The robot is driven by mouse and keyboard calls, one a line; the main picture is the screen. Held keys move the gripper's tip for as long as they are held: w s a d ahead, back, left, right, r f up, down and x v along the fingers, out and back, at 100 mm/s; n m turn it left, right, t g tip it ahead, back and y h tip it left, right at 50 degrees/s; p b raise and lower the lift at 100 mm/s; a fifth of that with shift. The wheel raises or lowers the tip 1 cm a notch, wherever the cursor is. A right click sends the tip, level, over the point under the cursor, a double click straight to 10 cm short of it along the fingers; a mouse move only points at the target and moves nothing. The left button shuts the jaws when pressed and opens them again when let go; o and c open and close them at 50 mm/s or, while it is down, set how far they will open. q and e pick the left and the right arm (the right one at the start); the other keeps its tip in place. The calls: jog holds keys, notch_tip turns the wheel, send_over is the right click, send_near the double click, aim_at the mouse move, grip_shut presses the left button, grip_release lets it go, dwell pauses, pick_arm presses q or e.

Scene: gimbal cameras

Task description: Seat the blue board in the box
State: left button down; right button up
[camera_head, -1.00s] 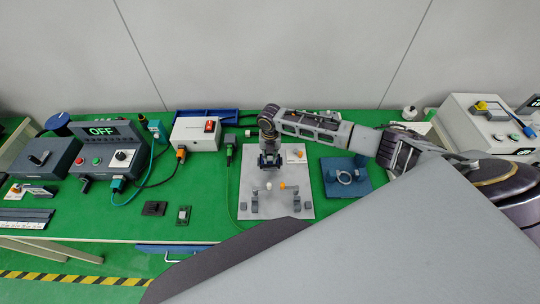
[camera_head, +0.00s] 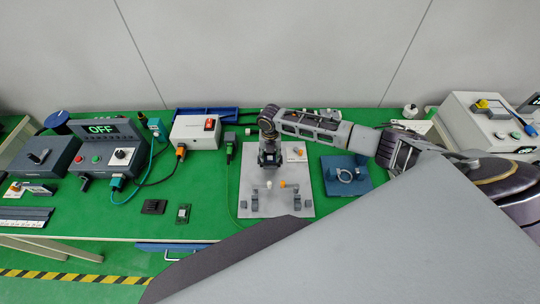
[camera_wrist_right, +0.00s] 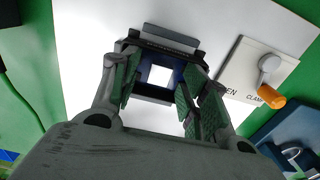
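My right gripper (camera_head: 268,163) points down over the light plate (camera_head: 251,192), near its upper middle. In the right wrist view its green-padded fingers (camera_wrist_right: 163,88) stand either side of a dark blue piece, apparently the blue board (camera_wrist_right: 178,72), and seem to grip it by its sides. A bright white square shows in its middle; I cannot tell whether it is an opening. A dark edge, perhaps the box (camera_wrist_right: 160,48), lies just beyond, with a grey block behind it. How deep the board sits is hidden. My left gripper is not in view.
A clamp panel with an orange-tipped lever (camera_wrist_right: 270,100) stands beside the gripper. A blue fixture with a pale ring (camera_head: 345,175) is to the right. Grey brackets (camera_head: 283,200) stand on the plate's near part. Control boxes (camera_head: 105,147) and cables fill the left.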

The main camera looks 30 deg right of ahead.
aim_at(270, 158)
dwell(0.3)
notch_tip(270, 158, up, 12)
dwell(0.8)
dwell(1.0)
